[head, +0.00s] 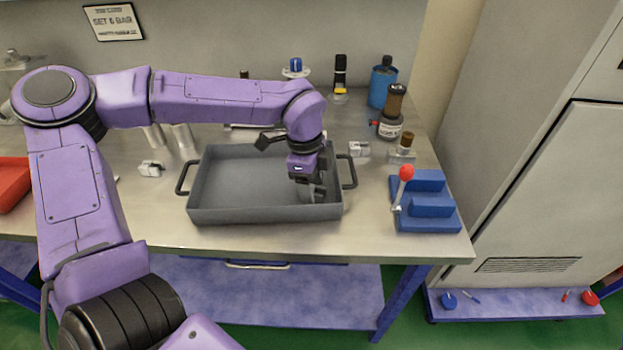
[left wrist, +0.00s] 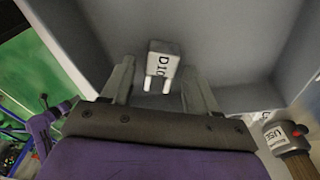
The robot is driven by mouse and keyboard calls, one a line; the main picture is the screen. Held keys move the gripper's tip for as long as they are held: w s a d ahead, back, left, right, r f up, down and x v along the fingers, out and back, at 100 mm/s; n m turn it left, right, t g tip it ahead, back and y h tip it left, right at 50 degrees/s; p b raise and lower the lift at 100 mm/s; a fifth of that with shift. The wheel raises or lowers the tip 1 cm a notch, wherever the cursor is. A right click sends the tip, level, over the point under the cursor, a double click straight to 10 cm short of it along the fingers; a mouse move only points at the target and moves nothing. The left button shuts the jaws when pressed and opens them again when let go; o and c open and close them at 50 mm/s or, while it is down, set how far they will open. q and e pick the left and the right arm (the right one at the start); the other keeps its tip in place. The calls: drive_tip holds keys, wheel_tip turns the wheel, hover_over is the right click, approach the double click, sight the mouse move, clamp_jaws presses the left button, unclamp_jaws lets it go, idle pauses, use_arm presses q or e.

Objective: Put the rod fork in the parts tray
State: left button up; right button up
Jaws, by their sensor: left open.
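The parts tray (head: 250,216) is a grey open tray with black side handles, standing on the workbench. My left gripper (head: 308,192) reaches down inside its right part. In the left wrist view the left gripper (left wrist: 158,88) is open, with its two fingers apart.
Small pale fittings stand left (head: 151,169) and right (head: 358,149) of the tray. A blue stepped block (head: 428,205) with a red-knobbed lever is at the bench's right end. Bottles (head: 392,110) stand behind it. A red bin (head: 12,182) is at far left.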

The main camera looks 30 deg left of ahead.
use_arm(q)
wheel_tip(320, 180, up, 12)
drive_tip(key=a+b, duration=0.1)
drive_tip(key=shift+s+a, duration=0.15)
drive_tip(key=shift+a, duration=0.05)
